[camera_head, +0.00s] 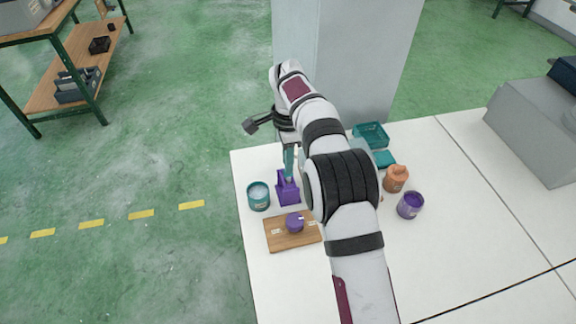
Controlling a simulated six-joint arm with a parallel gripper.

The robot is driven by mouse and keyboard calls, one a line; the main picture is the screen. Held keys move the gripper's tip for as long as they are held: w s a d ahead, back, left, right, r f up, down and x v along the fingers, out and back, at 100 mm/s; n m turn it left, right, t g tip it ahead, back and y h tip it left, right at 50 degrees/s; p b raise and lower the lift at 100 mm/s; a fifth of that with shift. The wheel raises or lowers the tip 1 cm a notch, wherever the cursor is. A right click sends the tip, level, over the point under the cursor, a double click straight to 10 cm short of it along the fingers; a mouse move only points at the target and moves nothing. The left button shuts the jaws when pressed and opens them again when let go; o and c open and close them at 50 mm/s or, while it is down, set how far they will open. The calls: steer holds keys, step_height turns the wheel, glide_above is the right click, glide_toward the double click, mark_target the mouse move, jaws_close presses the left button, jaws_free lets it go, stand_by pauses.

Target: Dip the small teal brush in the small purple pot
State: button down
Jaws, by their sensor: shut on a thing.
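My gripper (290,146) points down at the left of the table, shut on an upright teal brush (289,162). The brush's lower end is at the top of a purple block-shaped holder (287,190); I cannot tell whether it is inside or just above. A small round purple pot (294,222) sits on a wooden board (279,240) in front of the holder. Another purple pot (410,206), open at the top, stands to the right of my arm. My arm hides the middle of the table.
A teal pot (258,197) with pale contents stands left of the holder, near the table edge. An orange jar (396,179) and a teal basket (371,134) are right of my arm. A grey pillar (345,50) rises behind. The table's front right is clear.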

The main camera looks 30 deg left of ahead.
step_height(320, 180, up, 7)
steer(key=shift+f, duration=0.2)
steer(key=w+d+t, duration=0.1)
steer(key=w+d, duration=0.2)
steer(key=d, duration=0.7)
steer(key=w+d, duration=0.4)
steer(key=d, duration=0.6)
steer(key=w+d+t, duration=0.1)
steer(key=w+d, duration=0.2)
steer(key=d, duration=0.7)
step_height(320, 180, down, 8)
steer(key=shift+w+r, duration=0.15)
steer(key=shift+r, duration=0.1)
steer(key=shift+r, duration=0.15)
steer(key=r, duration=0.3)
steer(key=shift+s, duration=0.25)
